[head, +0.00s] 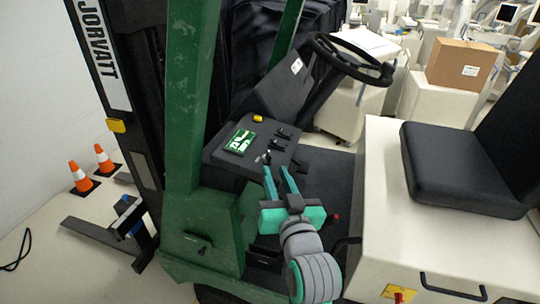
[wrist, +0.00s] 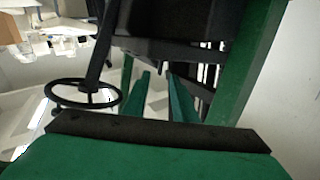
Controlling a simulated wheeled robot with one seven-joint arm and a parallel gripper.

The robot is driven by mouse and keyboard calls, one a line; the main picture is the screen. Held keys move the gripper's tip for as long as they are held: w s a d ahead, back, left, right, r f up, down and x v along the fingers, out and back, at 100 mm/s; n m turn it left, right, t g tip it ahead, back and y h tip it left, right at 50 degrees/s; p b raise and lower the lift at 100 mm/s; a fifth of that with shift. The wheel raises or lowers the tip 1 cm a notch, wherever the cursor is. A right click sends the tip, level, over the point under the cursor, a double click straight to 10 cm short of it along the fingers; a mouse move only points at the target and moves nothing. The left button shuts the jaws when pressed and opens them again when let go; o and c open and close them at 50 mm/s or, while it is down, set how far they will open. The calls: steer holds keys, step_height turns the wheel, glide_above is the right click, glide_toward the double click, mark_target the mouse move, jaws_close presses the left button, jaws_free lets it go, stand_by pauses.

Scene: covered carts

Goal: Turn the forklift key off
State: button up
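The forklift's dark dash panel (head: 218,153) carries a green lit display (head: 241,141). A small silvery piece that looks like the key (head: 263,158) sits at the panel's lower right edge. My gripper (head: 277,168) is just beside it, at the right, with its two teal fingers apart and nothing seen between them. In the wrist view my gripper (wrist: 158,77) also shows its fingers apart, pointing at the dark underside or edge of the panel. I cannot tell whether a fingertip touches the key, or how the key is turned.
Several black levers (head: 282,133) and a yellow button (head: 258,118) stand on the panel. The steering wheel (head: 350,60) is above, and a green mast post (head: 190,100) is at the left. The black seat (head: 465,165) is at the right. The footwell floor (head: 330,165) is open.

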mark_target(270, 160)
steer(key=x, duration=0.8)
steer(key=shift+w, duration=0.15)
jaws_close()
